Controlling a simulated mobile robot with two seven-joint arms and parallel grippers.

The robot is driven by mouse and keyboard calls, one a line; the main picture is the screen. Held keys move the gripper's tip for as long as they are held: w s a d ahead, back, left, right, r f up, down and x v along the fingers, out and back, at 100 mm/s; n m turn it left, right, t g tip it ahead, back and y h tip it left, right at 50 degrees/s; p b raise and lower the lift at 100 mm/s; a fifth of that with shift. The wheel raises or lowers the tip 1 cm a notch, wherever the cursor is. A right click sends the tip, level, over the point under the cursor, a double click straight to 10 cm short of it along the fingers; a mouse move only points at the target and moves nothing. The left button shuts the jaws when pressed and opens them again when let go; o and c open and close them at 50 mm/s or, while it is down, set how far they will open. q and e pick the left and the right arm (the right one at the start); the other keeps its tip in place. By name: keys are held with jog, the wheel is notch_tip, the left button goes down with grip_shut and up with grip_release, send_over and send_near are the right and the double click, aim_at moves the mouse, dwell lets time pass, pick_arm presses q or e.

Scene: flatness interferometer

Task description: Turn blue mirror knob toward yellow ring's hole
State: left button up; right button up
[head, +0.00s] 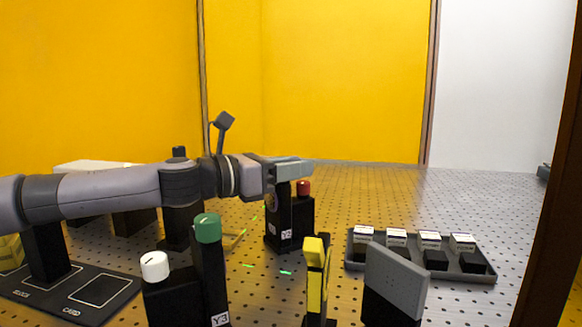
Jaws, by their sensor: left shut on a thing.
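My left gripper (296,168) reaches in from the left and is shut at the top of a black mirror mount (283,232). What it grips is hidden behind its fingers, and no blue shows; it sits where the mount's second knob would be. A red knob (304,188) stands on the same mount, just right of and below the fingers. The yellow ring (315,270) appears to be the upright yellow piece in the front middle, seen nearly edge-on, so its hole cannot be made out. My right gripper is not in view.
A nearer mount carries a green knob (208,228) and a white knob (155,265). A grey plate (396,280) stands at front right. A dark tray (420,268) with several blocks lies behind it. A dark mat (68,296) lies at left. Short green light streaks show on the perforated table (460,195).

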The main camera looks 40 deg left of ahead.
pick_arm(q)
jog(key=shift+d+m+g+h, duration=0.1)
jog(key=shift+m+g+h, duration=0.3)
jog(key=shift+m+h, duration=0.45)
jog(key=shift+h, duration=0.45)
jog(key=o, duration=1)
jog(key=shift+s, duration=0.1)
jog(key=shift+b+v, duration=0.8)
jog(key=shift+b, duration=0.2)
jog(key=b+v, duration=0.2)
jog(key=v, duration=0.3)
jog(key=shift+s+r+b, duration=0.1)
jog(key=shift+s+b, duration=0.05)
jog(key=shift+b, duration=0.25)
